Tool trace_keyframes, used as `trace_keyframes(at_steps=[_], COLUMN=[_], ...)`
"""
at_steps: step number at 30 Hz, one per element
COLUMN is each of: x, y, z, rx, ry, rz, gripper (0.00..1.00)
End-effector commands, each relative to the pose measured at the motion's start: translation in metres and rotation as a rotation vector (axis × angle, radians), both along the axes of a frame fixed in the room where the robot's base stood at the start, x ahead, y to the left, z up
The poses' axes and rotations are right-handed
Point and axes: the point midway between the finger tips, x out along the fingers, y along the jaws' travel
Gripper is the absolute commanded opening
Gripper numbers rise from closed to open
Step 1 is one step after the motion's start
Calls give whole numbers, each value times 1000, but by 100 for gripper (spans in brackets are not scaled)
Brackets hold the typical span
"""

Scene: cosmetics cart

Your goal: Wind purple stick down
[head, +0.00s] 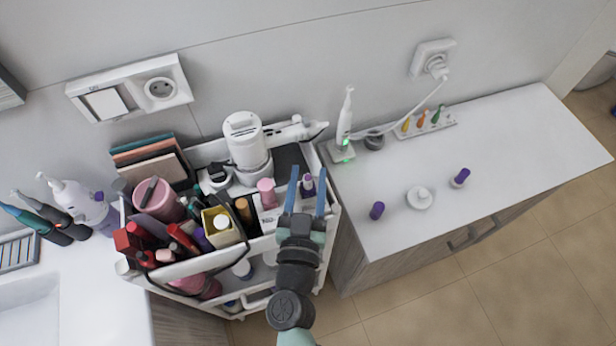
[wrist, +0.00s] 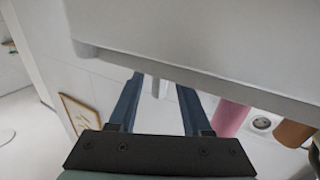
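A small purple stick with a pale lower part (head: 461,177) is on the white counter, right of a white round piece. A short dark purple piece (head: 377,210) is left of the white piece; I cannot tell whether it is a cap. Another purple and pale item (head: 308,185) is at the cart's right end, between my fingers in the picture. My gripper (head: 308,171) is open over the cart's right end, with its two blue fingers apart. In the wrist view the fingers (wrist: 160,86) are also apart, with a narrow pale thing showing between them. I cannot tell whether they touch it.
The cart (head: 333,220) is crowded with bottles, tubes and boxes. On the counter (head: 510,150) are the white round piece (head: 420,198), an electric toothbrush (head: 345,120) and a holder with coloured brush heads (head: 428,122). The counter's right side is clear.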

Motion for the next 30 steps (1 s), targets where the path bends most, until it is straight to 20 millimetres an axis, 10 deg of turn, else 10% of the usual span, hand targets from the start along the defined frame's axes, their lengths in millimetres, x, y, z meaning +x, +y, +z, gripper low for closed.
trace_keyframes(at_steps=[8, 30], x=[0, 0], y=[0, 0], z=[0, 2], rx=[0, 0], ry=[0, 3], rz=[0, -191], gripper=[0, 0])
